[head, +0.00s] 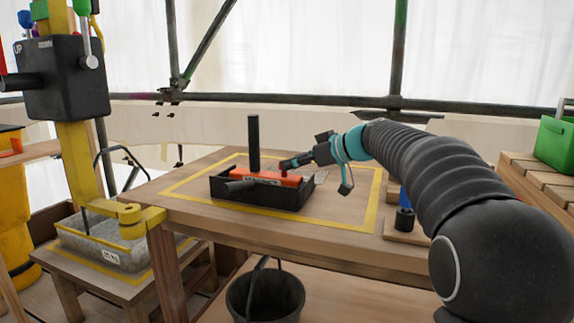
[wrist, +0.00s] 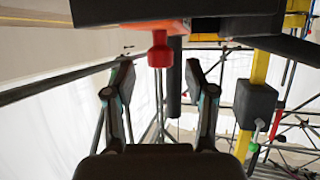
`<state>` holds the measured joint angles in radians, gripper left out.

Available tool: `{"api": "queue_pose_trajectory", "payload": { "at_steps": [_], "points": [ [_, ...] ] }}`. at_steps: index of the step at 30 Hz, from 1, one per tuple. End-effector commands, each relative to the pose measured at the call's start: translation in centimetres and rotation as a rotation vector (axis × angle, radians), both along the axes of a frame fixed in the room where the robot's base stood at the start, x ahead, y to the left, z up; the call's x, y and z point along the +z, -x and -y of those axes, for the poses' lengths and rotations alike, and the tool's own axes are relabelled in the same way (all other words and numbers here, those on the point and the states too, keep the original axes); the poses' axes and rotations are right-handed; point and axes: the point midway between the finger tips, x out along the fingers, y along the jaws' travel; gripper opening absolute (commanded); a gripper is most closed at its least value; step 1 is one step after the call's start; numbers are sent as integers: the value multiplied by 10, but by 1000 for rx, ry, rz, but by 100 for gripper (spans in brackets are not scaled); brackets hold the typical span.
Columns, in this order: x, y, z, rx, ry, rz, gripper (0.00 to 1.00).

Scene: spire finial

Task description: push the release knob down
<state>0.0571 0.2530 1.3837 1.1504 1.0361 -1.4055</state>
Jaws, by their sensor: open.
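The red knob (wrist: 160,52), the likely release knob, sticks out of an orange block in the wrist view, which looks upside down. In the head view the orange body (head: 262,177) lies in a black tray (head: 262,198) on the bench, beside an upright black post (head: 253,140). My gripper (wrist: 160,70) is open, with one finger on each side of the knob in the picture. I see no contact; the depth between them is hard to tell. In the head view my gripper (head: 298,161) is at the right end of the orange body and partly hides the knob.
Yellow tape marks the wooden bench (head: 215,222) around the tray. A black bucket (head: 265,297) stands below. A green bin (head: 556,142) is at right.

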Motion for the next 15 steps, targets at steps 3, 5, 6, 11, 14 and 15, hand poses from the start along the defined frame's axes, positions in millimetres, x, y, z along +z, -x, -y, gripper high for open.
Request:
{"api": "queue_pose_trajectory", "payload": {
  "at_steps": [3,5,6,11,14,15],
  "points": [
    [10,14,21,-4,1,1,55],
    [14,19,30,-3,0,0,55],
    [17,24,35,-3,1,1,55],
    [25,35,51,-1,1,-1,55],
    [28,40,57,-1,1,0,55],
    [29,41,58,0,1,-1,55]
  ]
}}
